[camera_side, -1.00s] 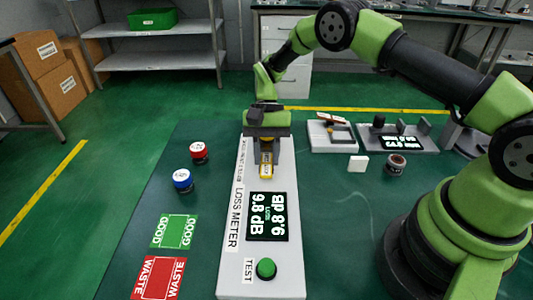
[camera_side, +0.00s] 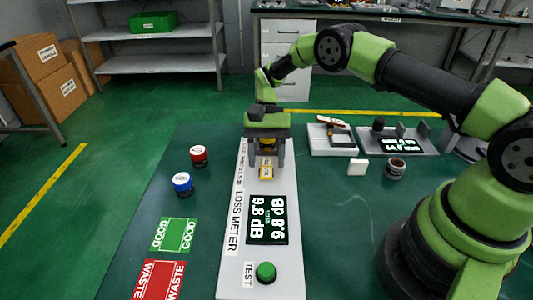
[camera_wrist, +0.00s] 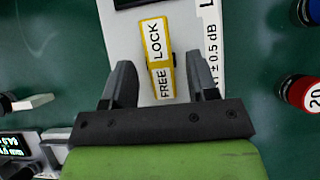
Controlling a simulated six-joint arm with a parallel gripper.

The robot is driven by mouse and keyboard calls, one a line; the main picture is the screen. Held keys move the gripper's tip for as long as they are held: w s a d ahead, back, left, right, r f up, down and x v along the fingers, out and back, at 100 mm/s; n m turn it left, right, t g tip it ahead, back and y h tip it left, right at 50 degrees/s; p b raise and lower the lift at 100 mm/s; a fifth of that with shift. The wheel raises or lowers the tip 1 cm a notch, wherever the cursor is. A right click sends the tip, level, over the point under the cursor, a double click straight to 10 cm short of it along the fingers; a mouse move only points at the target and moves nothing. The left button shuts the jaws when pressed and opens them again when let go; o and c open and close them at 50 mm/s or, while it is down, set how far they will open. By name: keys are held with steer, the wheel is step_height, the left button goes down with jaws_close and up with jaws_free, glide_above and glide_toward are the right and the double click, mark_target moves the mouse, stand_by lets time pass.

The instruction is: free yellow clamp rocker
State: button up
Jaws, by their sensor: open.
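The yellow clamp rocker (camera_side: 266,173) lies on the far part of the white loss meter (camera_side: 233,265). In the wrist view, the rocker (camera_wrist: 155,52) has two white labels, LOCK on the end nearer the display and FREE on the end nearer my gripper. I cannot tell which end is pressed down. My gripper (camera_side: 267,161) is open and empty, above the far end of the rocker. In the wrist view, the fingers of my gripper (camera_wrist: 162,78) stand apart on either side of the FREE end, with clear gaps and no contact visible.
The meter's display (camera_side: 267,220) reads 9.8 dB, with a green TEST button (camera_side: 266,272) in front. Red (camera_side: 198,156) and blue (camera_side: 182,184) jars stand left, beyond GOOD (camera_side: 174,235) and WASTE (camera_side: 158,279) mats. Small fixtures (camera_side: 333,138) and a dark jar (camera_side: 396,168) stand right.

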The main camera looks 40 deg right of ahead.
steer(key=shift+w+d+r, duration=0.2)
steer(key=shift+w+r, duration=0.05)
steer(key=shift+r, duration=0.15)
steer(key=v, duration=0.3)
steer(key=shift+w+d+r, duration=0.1)
steer(key=shift+d+r, duration=0.05)
steer(key=shift+r, duration=0.05)
step_height(320, 180, up, 7)
steer(key=shift+r, duration=0.25)
